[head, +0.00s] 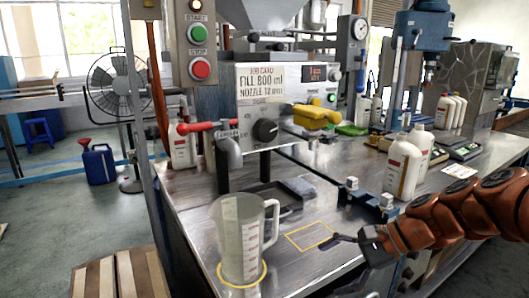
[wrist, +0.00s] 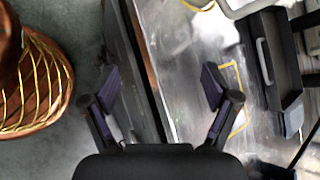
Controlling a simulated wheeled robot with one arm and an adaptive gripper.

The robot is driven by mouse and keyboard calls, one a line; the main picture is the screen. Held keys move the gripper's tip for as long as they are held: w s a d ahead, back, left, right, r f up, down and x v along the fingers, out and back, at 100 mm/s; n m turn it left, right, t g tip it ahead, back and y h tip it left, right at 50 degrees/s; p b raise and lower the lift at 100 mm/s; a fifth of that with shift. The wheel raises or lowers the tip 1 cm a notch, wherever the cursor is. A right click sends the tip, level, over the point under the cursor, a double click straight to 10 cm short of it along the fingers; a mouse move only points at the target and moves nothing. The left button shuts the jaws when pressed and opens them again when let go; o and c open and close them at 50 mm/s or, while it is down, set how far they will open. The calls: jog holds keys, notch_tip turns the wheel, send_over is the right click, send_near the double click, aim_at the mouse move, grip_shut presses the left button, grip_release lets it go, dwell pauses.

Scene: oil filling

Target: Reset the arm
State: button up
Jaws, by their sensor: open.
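My gripper (head: 343,239) is open and empty in the head view, low over the front edge of the steel bench, at the right of the yellow rectangle (head: 309,236). In the wrist view, the gripper (wrist: 160,85) has its two dark fingers spread, with the bench edge between them. My orange arm reaches in from the right. A clear measuring jug (head: 240,238) stands upright inside a yellow ring on the bench, left of my gripper and apart from it. I cannot tell what it contains.
The filling machine (head: 270,105) with its red-handled tap (head: 230,145) stands behind the jug. A dark tray (head: 278,195) and a blue-grey fixture (head: 368,200) lie on the bench. White bottles (head: 402,168) stand close behind my arm. The yellow rectangle is empty.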

jog(key=s+a+f+n+g+h, duration=0.2)
jog(key=s+f+n, duration=0.15)
jog(key=s, duration=0.35)
jog(key=s+a+f+n+g+h, duration=0.1)
jog(key=s+f+n+h, duration=0.25)
jog(key=s, duration=0.35)
jog(key=s+d+f+n+g+h, duration=0.1)
jog(key=s+d+f+n+h, duration=0.15)
jog(key=s, duration=0.25)
jog(key=s+d+f+n+h, duration=0.1)
jog(key=s+d+n+h, duration=0.1)
jog(key=s+d+n, duration=0.3)
notch_tip(320, 180, up, 25)
jog(key=s+a+m+p, duration=0.1)
jog(key=s+p, duration=0.1)
jog(key=p, duration=2.2)
jog(key=shift+r+m, duration=0.2)
jog(key=shift+m, duration=0.15)
